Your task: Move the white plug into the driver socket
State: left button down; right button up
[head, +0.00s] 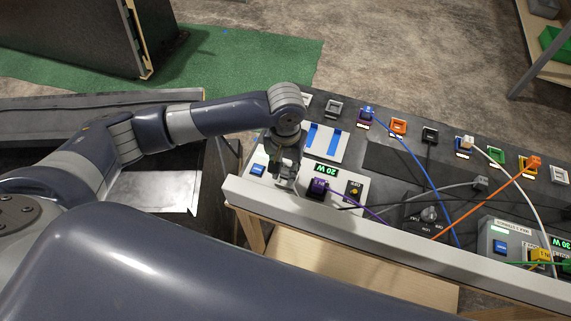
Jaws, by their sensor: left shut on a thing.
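The white plug (467,142) sits in a socket in the back row of the console, and its white cable runs down to the right. My left gripper (286,180) is low over the small panel at the console's left end, between a blue button (258,169) and a purple plug (317,187). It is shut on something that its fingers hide. Which socket is the driver socket I cannot tell; a dark yellow fitting (354,188) is right of the purple plug. My right gripper is not in view.
Blue (367,113) and orange (533,162) plugs trail cables across the console. A grey plug (481,183) and a knob (428,214) lie toward the middle right. A pale rail (390,248) edges the console's front.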

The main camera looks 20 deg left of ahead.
pick_arm(q)
jog(key=shift+f, duration=0.15)
jog(key=shift+f, duration=0.6)
dwell(0.5)
jog(key=shift+f+p, duration=0.35)
jog(key=shift+f, duration=0.15)
dwell(0.6)
jog(key=shift+f+p, duration=0.25)
jog(key=shift+p, duration=0.15)
jog(key=c, duration=0.7)
grip_release()
